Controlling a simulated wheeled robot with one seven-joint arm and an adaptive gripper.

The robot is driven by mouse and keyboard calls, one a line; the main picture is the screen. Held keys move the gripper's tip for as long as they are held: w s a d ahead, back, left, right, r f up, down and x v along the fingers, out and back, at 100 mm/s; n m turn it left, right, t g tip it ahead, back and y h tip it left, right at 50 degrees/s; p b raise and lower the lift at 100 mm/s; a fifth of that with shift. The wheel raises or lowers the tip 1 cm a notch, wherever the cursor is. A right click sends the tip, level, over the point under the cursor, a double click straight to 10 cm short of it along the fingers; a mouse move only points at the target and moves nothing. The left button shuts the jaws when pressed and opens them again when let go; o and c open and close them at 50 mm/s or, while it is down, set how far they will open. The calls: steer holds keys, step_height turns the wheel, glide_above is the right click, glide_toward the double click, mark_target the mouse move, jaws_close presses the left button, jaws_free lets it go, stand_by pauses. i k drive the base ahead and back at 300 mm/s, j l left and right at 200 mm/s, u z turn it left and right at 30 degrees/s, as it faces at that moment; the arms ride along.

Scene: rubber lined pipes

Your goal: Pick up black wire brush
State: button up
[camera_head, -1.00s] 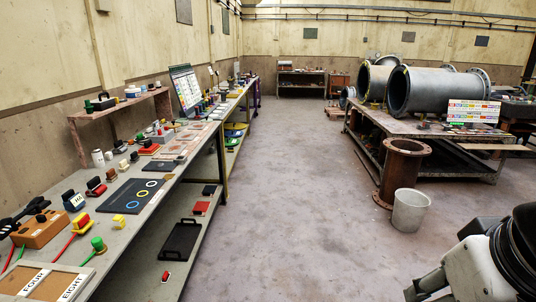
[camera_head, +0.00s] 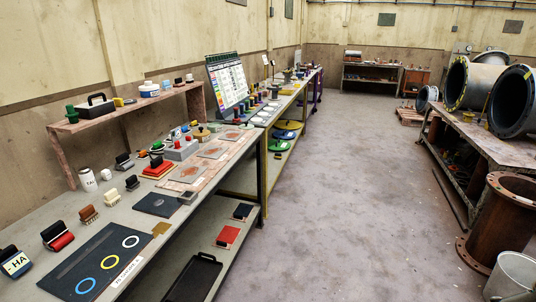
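Several small block-shaped items with dark tops stand along the left workbench (camera_head: 150,240). They include a brown and black one (camera_head: 88,215), a white and black one (camera_head: 132,182), a red and black one (camera_head: 57,236) and a mostly black one (camera_head: 124,162). The mostly black one looks most like the black wire brush, but bristles are too small to make out, so I cannot be sure. It stands upright near the shelf's foot, with nothing touching it that I can see. My gripper is not in view.
A raised shelf (camera_head: 140,103) stands at the back of the bench. A black mat with coloured rings (camera_head: 97,264) lies at the bench front. A rusty flanged pipe (camera_head: 502,220) and a pale bucket (camera_head: 513,275) stand at right. The grey floor (camera_head: 350,200) between is clear.

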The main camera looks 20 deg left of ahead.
mark_target(132, 183)
steer(key=i+l, duration=0.1)
steer(key=i, duration=1.7)
steer(key=i+j+u, duration=0.1)
steer(key=i+u, duration=0.85)
steer(key=i+j+u, duration=0.1)
steer(key=u, duration=0.3)
steer(key=i+u, duration=0.25)
steer(key=u, duration=0.2)
steer(key=i+u, duration=0.15)
steer(key=u, duration=0.25)
steer(key=i+u, duration=0.2)
steer(key=u, duration=0.2)
